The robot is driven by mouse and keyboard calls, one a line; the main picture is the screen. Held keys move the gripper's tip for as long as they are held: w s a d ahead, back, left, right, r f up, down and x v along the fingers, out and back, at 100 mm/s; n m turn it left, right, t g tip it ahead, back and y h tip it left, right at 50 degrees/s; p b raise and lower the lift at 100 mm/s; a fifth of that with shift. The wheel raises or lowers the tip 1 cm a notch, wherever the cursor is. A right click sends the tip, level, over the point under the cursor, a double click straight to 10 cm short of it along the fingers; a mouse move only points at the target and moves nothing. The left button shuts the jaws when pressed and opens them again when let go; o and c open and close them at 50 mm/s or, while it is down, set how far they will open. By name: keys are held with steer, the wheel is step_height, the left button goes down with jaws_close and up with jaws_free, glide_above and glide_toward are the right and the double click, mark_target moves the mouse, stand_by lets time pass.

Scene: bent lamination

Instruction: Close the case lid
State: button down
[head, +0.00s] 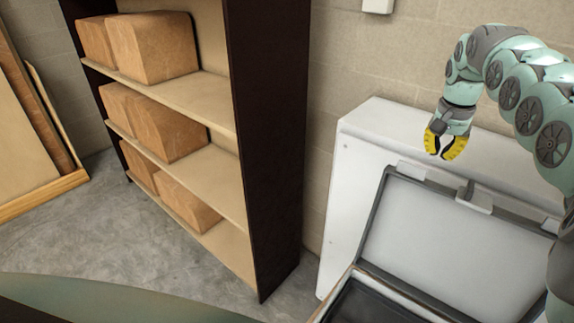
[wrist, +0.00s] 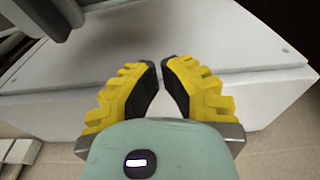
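The case lid (head: 440,236) stands raised and open, a pale grey panel in a dark frame with white latches along its top edge. The dark case base (head: 370,302) shows below it at the bottom of the head view, partly cut off. My gripper (head: 446,150) points down, above and behind the lid's top edge, over the white cabinet. Its yellow fingers are apart with nothing between them. In the wrist view the fingertips (wrist: 166,72) have a small gap. A dark corner, likely the lid frame (wrist: 60,18), shows at the upper left.
A white cabinet (head: 350,190) stands behind the lid, against the block wall. A dark shelf unit (head: 268,130) with several brown boxes (head: 152,47) stands to the left. Bare concrete floor (head: 90,235) lies in front of the shelf.

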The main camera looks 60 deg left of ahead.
steer(key=s+f+p, duration=0.1)
steer(key=p, duration=0.1)
steer(key=f+p, duration=0.2)
steer(key=p, duration=0.1)
steer(key=s+f+p, duration=0.1)
steer(key=f+p, duration=0.1)
steer(key=shift+s+d+p, duration=0.35)
steer(key=shift+d, duration=0.05)
stand_by(0.3)
steer(key=shift+s+f, duration=0.1)
steer(key=shift+s, duration=0.05)
stand_by(0.5)
